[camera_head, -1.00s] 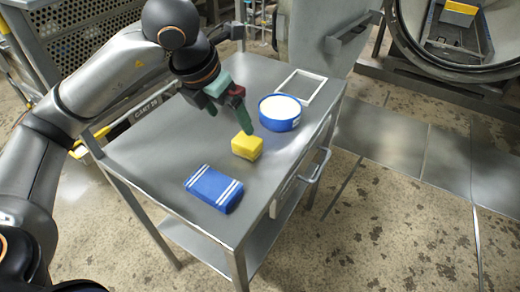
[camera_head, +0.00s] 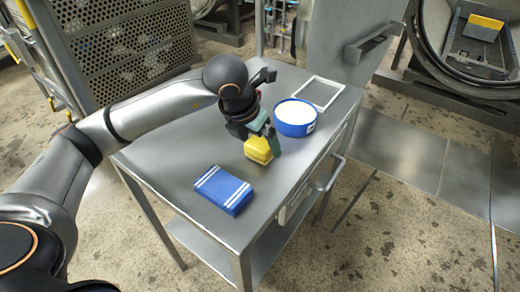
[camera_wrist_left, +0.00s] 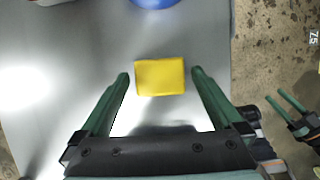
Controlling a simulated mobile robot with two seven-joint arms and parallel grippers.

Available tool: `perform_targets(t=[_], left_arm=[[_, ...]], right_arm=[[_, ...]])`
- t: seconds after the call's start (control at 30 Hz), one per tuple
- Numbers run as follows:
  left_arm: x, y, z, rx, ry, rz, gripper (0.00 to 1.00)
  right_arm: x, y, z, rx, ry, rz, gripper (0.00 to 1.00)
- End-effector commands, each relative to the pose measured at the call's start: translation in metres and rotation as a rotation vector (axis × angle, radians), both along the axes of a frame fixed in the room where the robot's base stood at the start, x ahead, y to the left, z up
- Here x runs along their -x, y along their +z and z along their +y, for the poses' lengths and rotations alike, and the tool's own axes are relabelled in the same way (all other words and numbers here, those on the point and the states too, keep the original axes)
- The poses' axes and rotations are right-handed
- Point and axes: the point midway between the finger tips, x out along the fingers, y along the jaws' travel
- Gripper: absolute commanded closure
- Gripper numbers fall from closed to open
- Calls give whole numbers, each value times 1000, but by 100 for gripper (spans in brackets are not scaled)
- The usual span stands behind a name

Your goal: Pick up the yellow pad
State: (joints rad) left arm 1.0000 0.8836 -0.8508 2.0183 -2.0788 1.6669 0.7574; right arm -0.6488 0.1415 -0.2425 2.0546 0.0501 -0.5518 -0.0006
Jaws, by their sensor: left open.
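The yellow pad (camera_head: 259,148) is a small block on the grey metal cart top (camera_head: 180,145). My left gripper (camera_head: 263,140) is over it from above, with a finger in front of part of the pad in the head view. In the left wrist view the pad (camera_wrist_left: 160,77) lies between the tips of my left gripper's two green fingers (camera_wrist_left: 160,74), with a gap on each side. The left gripper is open. Another gripper with green fingers, seemingly my right one (camera_wrist_left: 278,96), shows at the right edge of the left wrist view, its fingers apart.
A blue pack with white stripes (camera_head: 223,189) lies nearer on the cart. A round blue tub with white contents (camera_head: 295,116) and a white frame (camera_head: 320,92) are behind the pad to the right. An open round vessel (camera_head: 430,45) stands at the far right.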

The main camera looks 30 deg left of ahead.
Motion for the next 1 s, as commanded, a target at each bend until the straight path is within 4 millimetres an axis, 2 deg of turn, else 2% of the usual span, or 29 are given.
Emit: perform_targets(t=[0.03, 0.13, 0.4, 1.0], left_arm=[[-2, -8, 0, 1, 1, 3, 0], [-6, -16, -1, 0, -1, 1, 0], [-7, -17, -1, 1, -1, 0, 0], [-7, -17, -1, 1, 0, -1, 68]], right_arm=[[0, -1, 0, 0, -1, 0, 50], [0, -2, 0, 0, -1, 0, 50], [1, -2, -1, 1, -2, 1, 50], [2, -3, -4, 10, 4, 3, 50]])
